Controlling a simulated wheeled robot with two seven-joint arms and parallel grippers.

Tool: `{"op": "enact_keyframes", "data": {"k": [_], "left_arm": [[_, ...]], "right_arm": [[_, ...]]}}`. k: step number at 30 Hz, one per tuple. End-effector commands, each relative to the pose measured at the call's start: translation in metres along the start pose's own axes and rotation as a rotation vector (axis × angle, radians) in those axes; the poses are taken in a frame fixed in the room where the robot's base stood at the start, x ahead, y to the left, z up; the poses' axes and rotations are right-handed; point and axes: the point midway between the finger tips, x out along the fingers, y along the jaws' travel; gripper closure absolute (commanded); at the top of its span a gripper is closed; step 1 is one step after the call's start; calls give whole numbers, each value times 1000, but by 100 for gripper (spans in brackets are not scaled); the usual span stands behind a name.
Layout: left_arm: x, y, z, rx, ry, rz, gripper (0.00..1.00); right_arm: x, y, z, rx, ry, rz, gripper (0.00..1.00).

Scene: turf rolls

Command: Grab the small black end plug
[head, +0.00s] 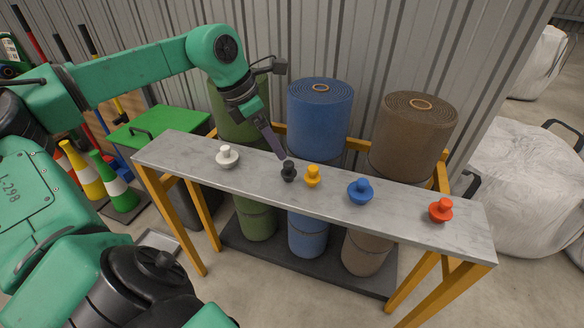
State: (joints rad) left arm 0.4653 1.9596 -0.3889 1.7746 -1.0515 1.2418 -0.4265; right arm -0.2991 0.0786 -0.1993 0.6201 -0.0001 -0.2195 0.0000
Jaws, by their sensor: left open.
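The small black end plug (288,173) stands upright on the grey bench top (405,203), left of a small yellow plug (313,177). My left gripper (279,153) points down just above and behind the black plug, its fingers slightly left of the plug's knob. It is open and holds nothing. I cannot tell whether a fingertip touches the plug. My right gripper is out of view.
A white plug (227,157), a blue plug (360,191) and a red plug (440,210) also stand on the bench. Behind it are green (258,218), blue (320,110) and brown (412,135) turf rolls. Traffic cones (112,180) stand at left.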

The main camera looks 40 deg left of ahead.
Motion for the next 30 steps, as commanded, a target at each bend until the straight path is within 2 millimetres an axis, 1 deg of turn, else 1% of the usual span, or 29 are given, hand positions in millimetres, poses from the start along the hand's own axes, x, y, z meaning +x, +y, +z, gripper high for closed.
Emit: {"op": "enact_keyframes", "data": {"k": [1,4,7,10,14,16,20,27,29,30], "left_arm": [[13,-1,0,1,4,-5,15],[34,-1,0,1,2,-5,15],[45,0,0,0,2,-2,15],[56,0,2,1,3,-4,15],[76,2,3,-2,3,-6,15],[88,2,2,-1,6,-2,15],[97,2,2,-1,3,-1,15],[97,2,4,0,-1,1,15],[97,2,4,0,-1,0,38],[97,2,4,0,-1,0,53]], "right_arm": [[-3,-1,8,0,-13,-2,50],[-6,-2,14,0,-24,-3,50],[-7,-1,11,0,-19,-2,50],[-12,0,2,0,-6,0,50],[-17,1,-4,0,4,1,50],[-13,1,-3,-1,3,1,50],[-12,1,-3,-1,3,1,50],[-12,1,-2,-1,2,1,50],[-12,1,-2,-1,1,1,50],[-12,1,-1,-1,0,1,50]]}}
